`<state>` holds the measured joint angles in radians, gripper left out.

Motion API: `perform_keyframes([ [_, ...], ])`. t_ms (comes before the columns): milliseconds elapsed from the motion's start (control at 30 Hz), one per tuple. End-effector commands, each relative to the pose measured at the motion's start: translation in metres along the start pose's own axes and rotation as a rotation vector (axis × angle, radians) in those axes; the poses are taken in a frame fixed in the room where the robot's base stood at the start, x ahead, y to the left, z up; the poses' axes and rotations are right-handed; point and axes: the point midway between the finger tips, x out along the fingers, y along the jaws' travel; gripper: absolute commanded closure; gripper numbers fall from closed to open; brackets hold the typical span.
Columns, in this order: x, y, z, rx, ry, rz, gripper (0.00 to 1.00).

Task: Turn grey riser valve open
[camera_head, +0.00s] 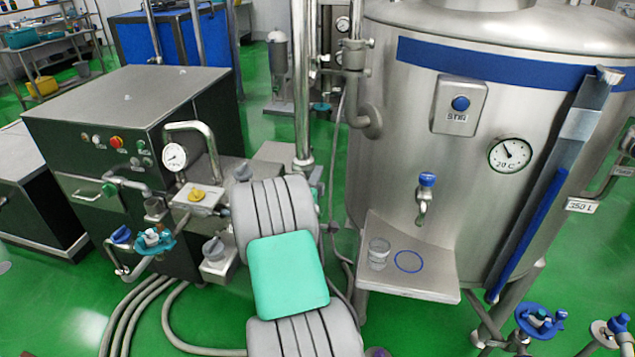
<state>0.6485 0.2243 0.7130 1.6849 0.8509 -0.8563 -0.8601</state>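A vertical steel riser pipe (302,80) runs down the middle of the view to a flange behind my arm. I cannot tell for sure which fitting is the grey riser valve. A grey knob (213,250) on a small block shows left of my arm, its open or shut position unclear. A small grey fitting (243,171) shows just above my arm near the riser's foot. My arm, grey ribbed with a teal panel, rises from the bottom centre and hides the area behind it. My gripper is not visible.
A steel tank (400,150) with a gauge, blue tap (427,180) and drip shelf (425,285) stands right. The shelf holds a clear glass (378,254). Hoses (130,305) cross the green floor.

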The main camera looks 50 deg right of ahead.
Motion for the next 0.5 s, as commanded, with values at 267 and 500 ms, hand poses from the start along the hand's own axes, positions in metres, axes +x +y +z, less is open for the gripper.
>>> perform_keyframes([
  [267,-0.0003,0.0001,0.0,0.0,0.0,0.0,0.7],
  [500,-0.0003,0.0,0.0001,0.0,0.0,0.0,0.89],
])
